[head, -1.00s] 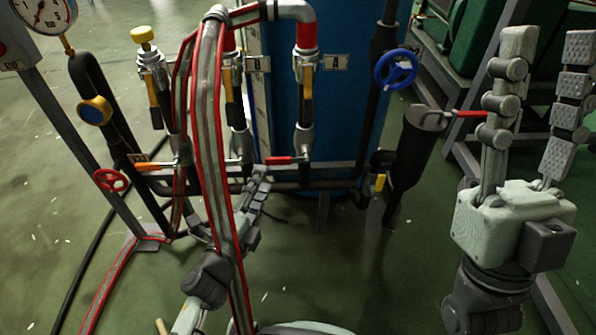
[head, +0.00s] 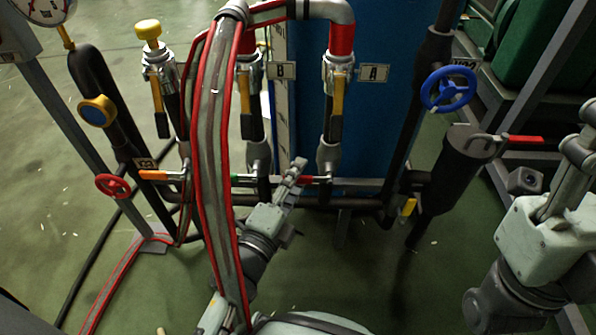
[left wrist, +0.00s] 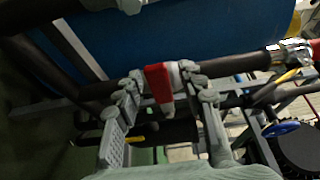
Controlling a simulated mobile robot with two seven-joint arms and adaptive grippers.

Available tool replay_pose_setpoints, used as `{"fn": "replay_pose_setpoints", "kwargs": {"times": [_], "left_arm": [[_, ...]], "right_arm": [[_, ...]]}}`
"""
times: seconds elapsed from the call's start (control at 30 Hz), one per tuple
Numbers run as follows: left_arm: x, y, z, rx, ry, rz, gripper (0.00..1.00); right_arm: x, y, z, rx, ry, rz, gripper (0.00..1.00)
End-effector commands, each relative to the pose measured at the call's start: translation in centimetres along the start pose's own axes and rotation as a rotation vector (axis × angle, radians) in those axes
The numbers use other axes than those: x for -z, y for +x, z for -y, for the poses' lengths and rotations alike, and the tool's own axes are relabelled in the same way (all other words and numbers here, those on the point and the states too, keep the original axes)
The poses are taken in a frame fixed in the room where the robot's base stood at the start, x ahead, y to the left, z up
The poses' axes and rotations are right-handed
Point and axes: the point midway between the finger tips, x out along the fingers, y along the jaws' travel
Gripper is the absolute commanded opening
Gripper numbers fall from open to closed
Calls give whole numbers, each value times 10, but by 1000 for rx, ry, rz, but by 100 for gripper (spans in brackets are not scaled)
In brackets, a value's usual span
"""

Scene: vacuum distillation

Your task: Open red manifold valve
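The red manifold valve handle (head: 308,180) is a short red lever on the low pipe, right of the striped hose in the head view. My left gripper (head: 297,172) is at this handle, its near finger covering part of it. In the left wrist view the red handle (left wrist: 159,82) sits between the fingertips of the left gripper (left wrist: 160,85). The fingers are spread apart, one on each side; contact cannot be told. My right gripper (head: 582,150) is at the right edge, partly cut off, holding nothing visible; its fingers stood wide apart a second ago.
Other levers sit on the same pipe: orange (head: 155,175) and green (head: 243,178). The thick red-edged hose (head: 215,150) hangs close to my left arm. A red handwheel (head: 113,186), a blue handwheel (head: 448,89) and a dark cylinder with a red lever (head: 522,140) stand around.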

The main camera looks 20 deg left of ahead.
Motion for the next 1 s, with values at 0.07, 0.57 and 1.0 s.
{"fn": "replay_pose_setpoints", "kwargs": {"times": [0.07,0.57,1.0], "left_arm": [[0,0,0,0,0,0,40],[0,0,0,0,0,0,0],[-3,0,-1,2,-4,1,0]], "right_arm": [[0,0,0,0,0,-1,40],[0,0,0,0,0,0,40],[-1,-1,0,0,0,1,40]]}}
